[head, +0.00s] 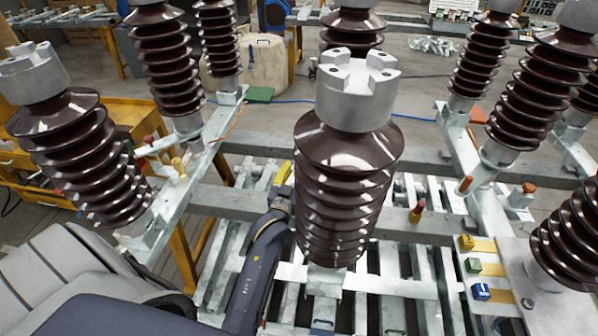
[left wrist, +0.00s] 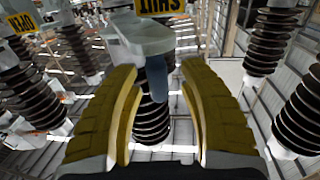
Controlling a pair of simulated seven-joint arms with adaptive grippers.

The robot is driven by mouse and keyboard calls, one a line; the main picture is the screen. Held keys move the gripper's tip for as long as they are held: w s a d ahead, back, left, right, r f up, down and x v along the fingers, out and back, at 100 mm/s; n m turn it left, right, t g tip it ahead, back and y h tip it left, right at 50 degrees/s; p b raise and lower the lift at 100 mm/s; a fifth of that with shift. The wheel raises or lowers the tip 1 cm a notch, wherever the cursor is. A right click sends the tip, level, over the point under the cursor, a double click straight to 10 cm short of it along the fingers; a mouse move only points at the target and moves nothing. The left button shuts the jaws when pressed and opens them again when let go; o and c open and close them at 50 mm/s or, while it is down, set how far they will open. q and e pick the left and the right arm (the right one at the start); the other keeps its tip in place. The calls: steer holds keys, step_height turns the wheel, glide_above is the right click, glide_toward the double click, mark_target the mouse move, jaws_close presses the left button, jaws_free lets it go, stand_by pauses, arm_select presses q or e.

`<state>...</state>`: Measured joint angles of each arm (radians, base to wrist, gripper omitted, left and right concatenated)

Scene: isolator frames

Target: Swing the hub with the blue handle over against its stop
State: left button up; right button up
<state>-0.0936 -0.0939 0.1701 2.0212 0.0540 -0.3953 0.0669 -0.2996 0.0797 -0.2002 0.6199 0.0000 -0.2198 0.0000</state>
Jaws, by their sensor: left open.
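In the left wrist view a pale grey hub (left wrist: 138,36) shows at the top centre, with a blue handle (left wrist: 158,80) hanging down from it. A yellow SHUT plate (left wrist: 160,7) is at the hub's upper edge. My left gripper (left wrist: 156,72) has its two yellow fingers spread, one on each side of the blue handle, with gaps visible. In the head view my left gripper (head: 283,173) is partly hidden behind the large central brown insulator (head: 345,190); I cannot see the blue handle there. My right gripper is not in view.
Brown ribbed insulators stand on steel beams all around, close to my left arm. A yellow OPEN plate (left wrist: 20,22) is at upper left in the wrist view. Yellow (head: 467,242), green (head: 473,265) and blue (head: 481,291) blocks sit at right. An orange-red handle (head: 465,185) is behind them.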

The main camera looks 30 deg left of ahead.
arm_select(q)
steer(key=shift+s, duration=0.1)
steer(key=s+d, duration=0.2)
steer(key=s, duration=0.9)
steer(key=shift+s+d, duration=0.15)
steer(key=shift+s, duration=0.15)
steer(key=shift+a, duration=0.2)
steer(key=c, duration=0.3)
steer(key=a, duration=0.1)
steer(key=a+f+n, duration=0.2)
steer(key=a, duration=0.1)
steer(key=shift+w+a+f, duration=0.1)
steer(key=shift+w, duration=0.25)
jaws_close()
steer(key=a+f+n, duration=0.3)
steer(key=a+n, duration=0.2)
steer(key=n, duration=1)
steer(key=w+d, duration=0.2)
steer(key=w, duration=0.7)
steer(key=shift+w+d+r+n, duration=0.2)
steer(key=shift+w+n, duration=0.1)
steer(key=shift+n, duration=0.1)
